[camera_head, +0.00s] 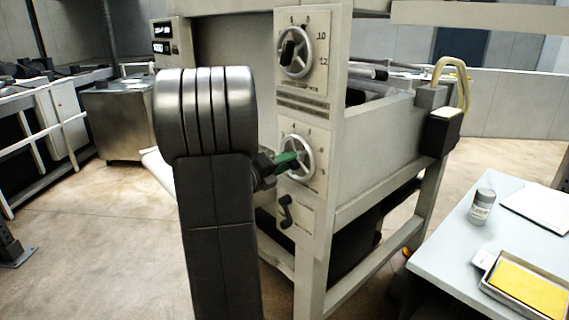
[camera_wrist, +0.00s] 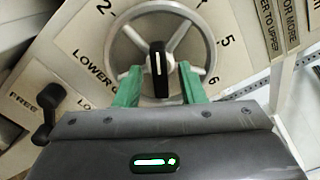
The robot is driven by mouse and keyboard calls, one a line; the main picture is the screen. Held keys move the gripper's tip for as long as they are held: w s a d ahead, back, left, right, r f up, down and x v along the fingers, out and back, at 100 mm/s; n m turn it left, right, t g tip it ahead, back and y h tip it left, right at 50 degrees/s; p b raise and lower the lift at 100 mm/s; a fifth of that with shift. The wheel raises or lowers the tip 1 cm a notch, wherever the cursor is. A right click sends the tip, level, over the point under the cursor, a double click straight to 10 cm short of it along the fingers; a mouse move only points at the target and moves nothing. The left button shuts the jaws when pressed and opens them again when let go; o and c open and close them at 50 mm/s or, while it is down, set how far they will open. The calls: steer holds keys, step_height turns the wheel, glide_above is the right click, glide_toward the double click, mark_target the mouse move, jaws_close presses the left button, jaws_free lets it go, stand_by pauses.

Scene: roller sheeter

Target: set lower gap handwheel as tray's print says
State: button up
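The lower gap handwheel (camera_head: 309,151) is a pale spoked ring on the machine's front panel. In the wrist view the handwheel (camera_wrist: 112,45) has a black centre knob (camera_wrist: 158,60) with a white line pointing toward the picture's top, between the visible 2 and 5. My gripper (camera_wrist: 158,70) has its green fingers apart, one on each side of the knob, with gaps showing. In the head view my gripper (camera_head: 288,160) reaches the wheel from the left. The tray (camera_head: 484,289) lies on the right table with a yellow sheet (camera_head: 529,289); its print is not legible.
The upper handwheel (camera_head: 296,52) sits above on the same panel. A small black crank lever (camera_head: 286,211) is below; it shows beside FREE in the wrist view (camera_wrist: 47,117). The table (camera_head: 440,258) also bears a jar (camera_head: 482,206) and white paper (camera_head: 540,206).

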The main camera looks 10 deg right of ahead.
jaws_close()
